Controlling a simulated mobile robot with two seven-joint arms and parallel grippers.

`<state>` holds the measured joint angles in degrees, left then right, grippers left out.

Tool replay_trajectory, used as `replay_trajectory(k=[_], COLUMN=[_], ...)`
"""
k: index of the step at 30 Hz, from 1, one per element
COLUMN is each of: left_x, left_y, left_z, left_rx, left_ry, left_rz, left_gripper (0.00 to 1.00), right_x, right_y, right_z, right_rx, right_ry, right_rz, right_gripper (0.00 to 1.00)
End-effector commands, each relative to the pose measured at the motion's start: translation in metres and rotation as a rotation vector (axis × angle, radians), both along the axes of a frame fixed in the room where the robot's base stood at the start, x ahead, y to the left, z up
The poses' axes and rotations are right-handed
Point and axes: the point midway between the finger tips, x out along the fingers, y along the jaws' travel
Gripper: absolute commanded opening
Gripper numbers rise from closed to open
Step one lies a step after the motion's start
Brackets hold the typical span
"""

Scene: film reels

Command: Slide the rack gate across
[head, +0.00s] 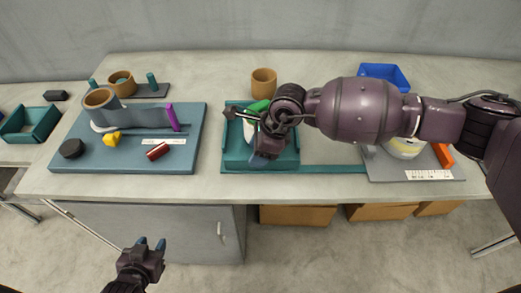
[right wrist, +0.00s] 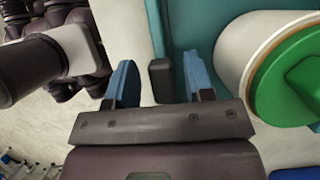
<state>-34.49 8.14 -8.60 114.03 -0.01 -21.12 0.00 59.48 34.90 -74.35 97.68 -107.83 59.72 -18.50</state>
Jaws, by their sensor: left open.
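The teal rack (head: 235,160) stands at the middle of the table, with a low teal rail (head: 335,168) running right from its front. A white canister with a green lid (right wrist: 290,75) is in it, partly hidden in the head view by my right arm. My right gripper (right wrist: 160,80) is over the rack and open, its blue fingers either side of a small dark grey block (right wrist: 160,88) at a teal edge (right wrist: 158,25). A gap shows beside each finger. I cannot tell whether this block is the gate's handle. My left gripper (head: 150,245) is open and empty, low in front of the table.
A blue-grey board (head: 75,135) at left carries a purple bar (head: 172,117), a yellow piece (head: 112,138) and a dark knob (head: 72,148). A brown cup (head: 264,82) and a blue bin (head: 385,75) stand behind. A grey mat (head: 385,170) lies at right.

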Motion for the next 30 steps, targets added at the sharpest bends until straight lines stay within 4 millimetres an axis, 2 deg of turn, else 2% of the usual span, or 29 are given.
replay_trajectory(k=[8, 13, 24, 30], left_x=[0.0, 0.0, 0.001, 0.001], left_y=[0.0, 0.0, 0.0, 0.0], left_z=[0.0, 0.001, 0.001, 0.001], left_rx=[0.0, 0.0, 0.0, 0.001], left_ry=[-0.001, -0.001, -0.002, -0.002], left_rz=[0.0, 0.0, 0.0, -0.001], left_gripper=[0.43, 0.43, 0.43, 0.43], right_x=[0.0, 0.001, 0.001, 0.001], right_y=[-0.002, -0.006, -0.031, -0.04], right_z=[-0.001, 0.008, 0.067, 0.091], right_rx=[-0.004, -0.004, -0.003, -0.003], right_ry=[0.001, 0.0, -0.001, -0.001], right_rz=[-0.002, -0.002, -0.003, -0.001], right_gripper=[0.51, 0.51, 0.51, 0.51])
